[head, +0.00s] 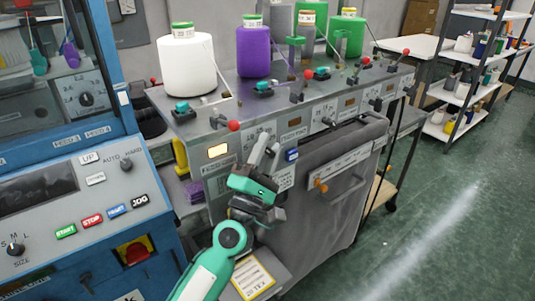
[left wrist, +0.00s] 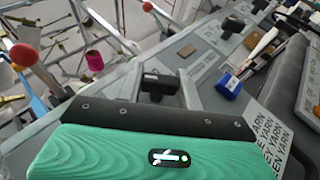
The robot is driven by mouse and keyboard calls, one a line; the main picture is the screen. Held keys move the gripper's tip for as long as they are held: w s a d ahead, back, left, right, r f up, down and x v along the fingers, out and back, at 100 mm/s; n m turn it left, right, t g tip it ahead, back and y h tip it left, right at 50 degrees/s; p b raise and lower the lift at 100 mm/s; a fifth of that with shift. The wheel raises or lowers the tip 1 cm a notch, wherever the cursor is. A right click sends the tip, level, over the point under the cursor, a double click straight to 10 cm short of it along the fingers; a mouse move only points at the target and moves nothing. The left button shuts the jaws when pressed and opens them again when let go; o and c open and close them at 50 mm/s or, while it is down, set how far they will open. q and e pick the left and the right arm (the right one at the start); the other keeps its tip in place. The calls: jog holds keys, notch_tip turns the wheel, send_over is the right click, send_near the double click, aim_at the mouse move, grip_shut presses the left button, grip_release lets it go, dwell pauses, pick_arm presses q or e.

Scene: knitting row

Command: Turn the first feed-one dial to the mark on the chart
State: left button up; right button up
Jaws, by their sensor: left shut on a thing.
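My left gripper (head: 265,152) is at the front panel of the yarn stand, below the white cone. It is shut, and a black dial knob (left wrist: 158,86) shows just beyond its black edge in the left wrist view. The knob stands on the grey panel. In the head view the gripper hides this dial, so its pointer and scale cannot be read. A card with a yellow border and lines of small text (head: 253,281) lies below the gripper; I cannot read it. My right gripper is not in view.
The yarn stand (head: 213,125) carries white (head: 188,66), purple (head: 254,51) and green cones. Red-balled levers, one with a red ball (head: 233,126), stick out near the gripper. The right-hand floor is clear.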

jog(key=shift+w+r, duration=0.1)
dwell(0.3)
pick_arm(q)
jog(key=o, duration=1)
jog(key=shift+s+f, duration=0.15)
jog(key=shift+f, duration=0.05)
jog(key=shift+b+v, duration=2.45)
jog(key=shift+v, duration=4.25)
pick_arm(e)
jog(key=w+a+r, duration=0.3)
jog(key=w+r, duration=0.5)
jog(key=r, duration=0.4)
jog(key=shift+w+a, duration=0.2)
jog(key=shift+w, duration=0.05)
pick_arm(q)
jog(key=shift+f, duration=0.1)
